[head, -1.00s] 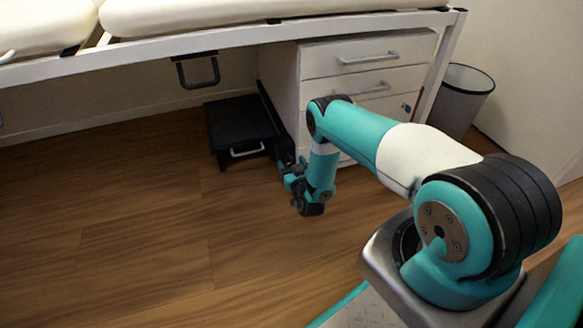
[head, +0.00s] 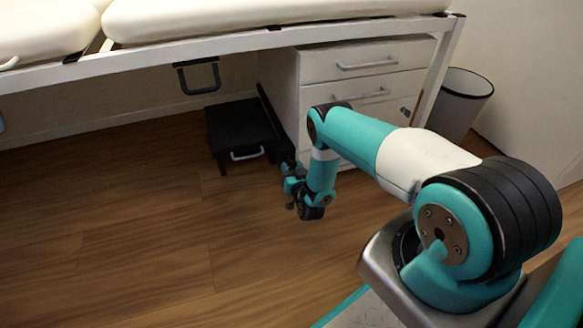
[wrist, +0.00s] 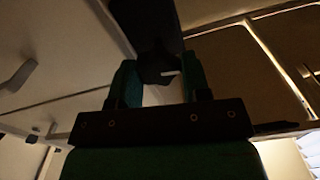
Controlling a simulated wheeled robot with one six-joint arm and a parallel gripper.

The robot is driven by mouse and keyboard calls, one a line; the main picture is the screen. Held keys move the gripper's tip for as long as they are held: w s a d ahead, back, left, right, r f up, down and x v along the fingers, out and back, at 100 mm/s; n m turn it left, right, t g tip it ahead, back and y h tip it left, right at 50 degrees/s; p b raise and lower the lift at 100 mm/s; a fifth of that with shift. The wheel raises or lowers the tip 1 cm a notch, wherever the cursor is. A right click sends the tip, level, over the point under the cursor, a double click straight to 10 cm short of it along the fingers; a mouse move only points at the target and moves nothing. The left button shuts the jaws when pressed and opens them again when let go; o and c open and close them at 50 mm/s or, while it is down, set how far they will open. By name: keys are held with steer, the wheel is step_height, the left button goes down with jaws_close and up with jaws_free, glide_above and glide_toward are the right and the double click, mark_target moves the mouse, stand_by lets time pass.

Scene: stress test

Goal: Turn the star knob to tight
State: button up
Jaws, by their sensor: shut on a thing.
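My gripper (wrist: 161,82) is shut on a dark thing between its two green fingers in the wrist view. I take this to be the star knob (wrist: 157,70); its shape is unclear in the dim light, and its marking or angle cannot be read. A dark post (wrist: 150,22) runs up behind it. In the head view my gripper (head: 290,178) is at the low end of a black upright bar (head: 273,118) beside a black step stool (head: 238,124). The knob cannot be made out there.
The padded couch (head: 260,20) has a white frame rail above the work area. A white drawer unit (head: 345,65) stands close behind my arm, with a grey bin (head: 462,105) to its right. The wooden floor (head: 150,240) in front is clear.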

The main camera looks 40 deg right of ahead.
steer(key=m+p, duration=0.2)
steer(key=m, duration=0.2)
steer(key=shift+r+m, duration=0.1)
steer(key=shift+m, duration=0.2)
steer(key=m+p, duration=0.1)
steer(key=m, duration=0.2)
steer(key=shift+s+m+p, duration=0.1)
steer(key=shift+m+p, duration=0.2)
steer(key=shift+p, duration=0.1)
steer(key=m+p, duration=0.1)
steer(key=m, duration=0.3)
steer(key=shift+p, duration=0.4)
steer(key=shift+m+p, duration=0.35)
steer(key=shift+m, duration=1.65)
steer(key=o, duration=0.9)
steer(key=shift+d, duration=0.1)
